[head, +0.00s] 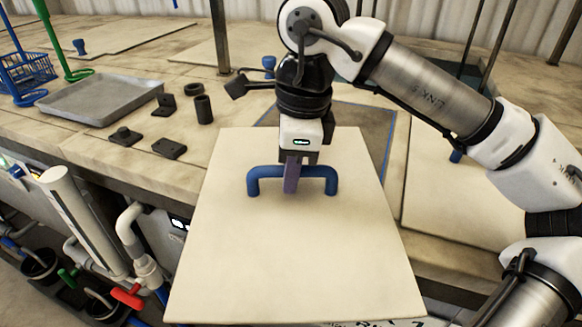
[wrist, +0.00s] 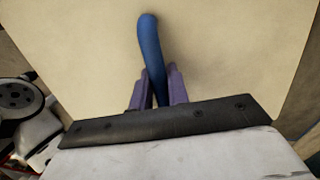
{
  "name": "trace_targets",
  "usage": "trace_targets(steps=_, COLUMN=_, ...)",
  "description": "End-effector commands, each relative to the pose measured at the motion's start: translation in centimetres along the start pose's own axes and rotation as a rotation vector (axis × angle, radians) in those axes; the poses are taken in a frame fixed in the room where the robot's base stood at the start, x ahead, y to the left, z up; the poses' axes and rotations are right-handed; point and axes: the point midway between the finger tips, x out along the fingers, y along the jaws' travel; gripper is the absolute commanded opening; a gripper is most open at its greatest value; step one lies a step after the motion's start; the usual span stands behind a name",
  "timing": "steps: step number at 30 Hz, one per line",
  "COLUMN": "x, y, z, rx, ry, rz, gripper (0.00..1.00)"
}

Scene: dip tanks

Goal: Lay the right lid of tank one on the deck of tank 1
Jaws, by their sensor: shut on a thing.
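A large cream lid (head: 290,255) with a blue arched handle (head: 265,173) fills the middle of the head view. My gripper (head: 291,188) is shut on the middle of the handle from above. In the wrist view the purple fingers (wrist: 158,90) lie on both sides of the blue handle (wrist: 149,45), with the cream lid (wrist: 230,50) beneath. The lid reaches out over the front edge of the deck (head: 130,160) and hides part of it. A blue-edged opening (head: 372,130) shows partly behind the lid. I cannot tell the lid's exact height.
A grey tray (head: 103,97) and several small black parts (head: 203,108) sit on the deck at left. A blue basket (head: 27,70) stands at far left. Another cream lid (head: 455,190) lies at right under my arm. Pipes and a red valve handle (head: 128,296) are below the front edge.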

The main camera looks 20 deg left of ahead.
Motion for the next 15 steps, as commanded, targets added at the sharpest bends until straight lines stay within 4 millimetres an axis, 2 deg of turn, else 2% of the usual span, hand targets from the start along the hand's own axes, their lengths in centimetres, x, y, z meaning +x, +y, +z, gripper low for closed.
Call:
trace_targets(steps=2, x=0.22, y=-0.01, z=-0.02, rx=0.0, ry=-0.001, rz=-0.002, gripper=0.0)
trace_targets(steps=3, x=0.2, y=0.0, z=-0.03, rx=0.0, ry=0.0, rz=0.0, gripper=0.21)
trace_targets(steps=7, x=0.17, y=0.0, z=-0.03, rx=0.0, ry=0.0, rz=0.0, gripper=0.38)
trace_targets(steps=15, x=0.11, y=0.0, z=-0.02, rx=0.0, ry=0.0, rz=0.0, gripper=0.39)
